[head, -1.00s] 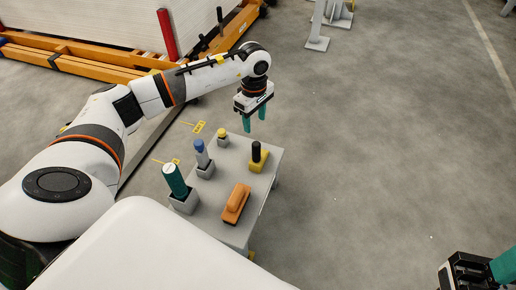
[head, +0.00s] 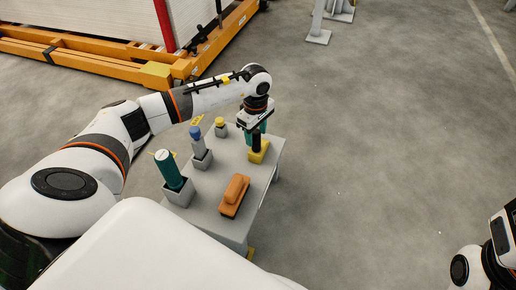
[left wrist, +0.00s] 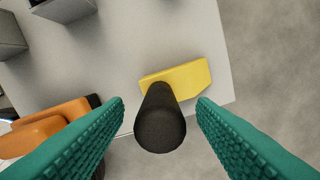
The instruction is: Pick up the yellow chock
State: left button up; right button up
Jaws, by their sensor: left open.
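The yellow chock (head: 259,155) sits on the far right part of the grey table (head: 228,160), with a black upright handle (head: 255,140) on it. In the left wrist view the yellow chock (left wrist: 183,78) lies near the table edge, its black handle (left wrist: 160,125) pointing toward the camera. My left gripper (head: 257,128) is above the chock, pointing down. Its teal fingers (left wrist: 161,102) are open, one on each side of the handle, with gaps showing on both sides. Of my right arm, only a part shows at the lower right edge; its fingers are out of frame.
An orange block (head: 235,195) lies near the table's front right edge. A green cylinder (head: 168,168), a blue-topped piece (head: 196,133) and a small yellow-topped piece (head: 220,122) stand in grey holders on the left. An orange frame (head: 110,60) is behind. Floor to the right is clear.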

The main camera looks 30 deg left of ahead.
pick_arm(q)
jog(key=shift+r, duration=0.1)
jog(key=shift+c, duration=0.3)
jog(key=c, duration=1)
